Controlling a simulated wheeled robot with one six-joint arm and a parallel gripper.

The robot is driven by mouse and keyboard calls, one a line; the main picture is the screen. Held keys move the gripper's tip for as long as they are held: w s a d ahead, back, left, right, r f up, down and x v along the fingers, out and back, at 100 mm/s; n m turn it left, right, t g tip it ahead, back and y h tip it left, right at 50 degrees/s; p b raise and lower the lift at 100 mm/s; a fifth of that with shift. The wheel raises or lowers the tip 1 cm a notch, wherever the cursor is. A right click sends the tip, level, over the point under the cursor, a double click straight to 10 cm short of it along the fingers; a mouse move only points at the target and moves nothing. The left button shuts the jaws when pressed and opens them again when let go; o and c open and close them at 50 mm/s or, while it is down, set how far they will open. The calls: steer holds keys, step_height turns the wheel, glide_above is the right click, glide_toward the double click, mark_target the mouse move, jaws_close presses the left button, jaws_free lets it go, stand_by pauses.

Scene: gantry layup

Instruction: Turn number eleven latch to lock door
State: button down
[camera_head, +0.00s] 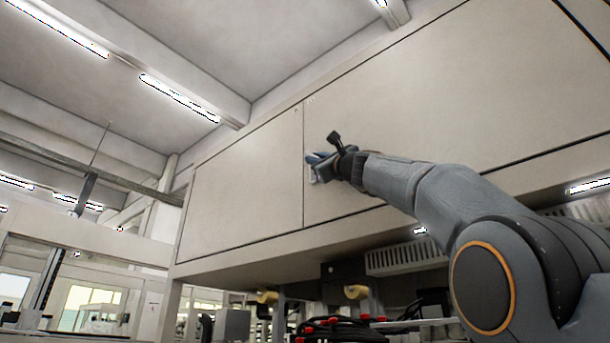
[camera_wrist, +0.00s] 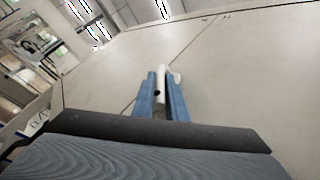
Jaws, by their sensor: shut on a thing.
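A beige cabinet door (camera_head: 420,110) fills the right of the head view, with a dark vertical seam at its left edge. A small part of the latch's light plate shows below the fingers in the head view. The fingers hide most of the latch, so its exact angle cannot be told. I cannot read a number eleven on it.
Another closed panel (camera_head: 240,190) lies left of the seam, flush with the door. Below the cabinet are a vent grille (camera_head: 405,258), dark cables and red-tipped parts (camera_head: 335,322). Open room lies at the left.

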steer(key=shift+w+f, duration=0.1)
stand_by(0.4)
steer(key=c, duration=1.8)
jaws_free()
steer(key=shift+o, duration=0.2)
steer(key=b+v, duration=0.7)
steer(key=shift+s+f+b, duration=0.25)
steer(key=shift+s+b, duration=0.1)
steer(key=shift+d, duration=0.15)
